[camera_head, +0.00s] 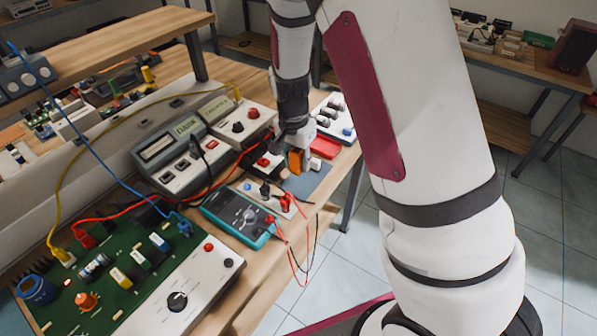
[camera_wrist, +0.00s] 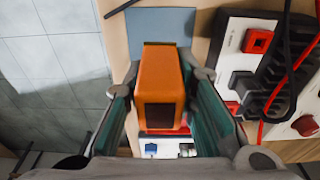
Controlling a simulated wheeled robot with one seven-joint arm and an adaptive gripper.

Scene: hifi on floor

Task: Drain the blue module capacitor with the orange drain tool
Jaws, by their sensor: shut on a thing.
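My gripper (camera_head: 296,146) is shut on the orange drain tool (camera_head: 295,160), over the far right part of the bench. In the wrist view the drain tool (camera_wrist: 160,72) is an orange block with a dark front, between the two fingers of my gripper (camera_wrist: 162,85). A grey-blue mat (camera_head: 310,181) lies below it; whether the tool touches the mat is unclear. On the green circuit board (camera_head: 125,247) at the front left, far from my gripper, stands a small white module with a blue top (camera_head: 159,242), likely the blue module capacitor. Its terminals are too small to make out.
A teal multimeter (camera_head: 238,215) with red and black leads lies between the board and my gripper. Grey bench instruments (camera_head: 178,153) stand behind it. A blue cable (camera_head: 115,178) and a yellow cable (camera_head: 75,165) arch over the board. A red tray (camera_head: 325,147) is beside the tool.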

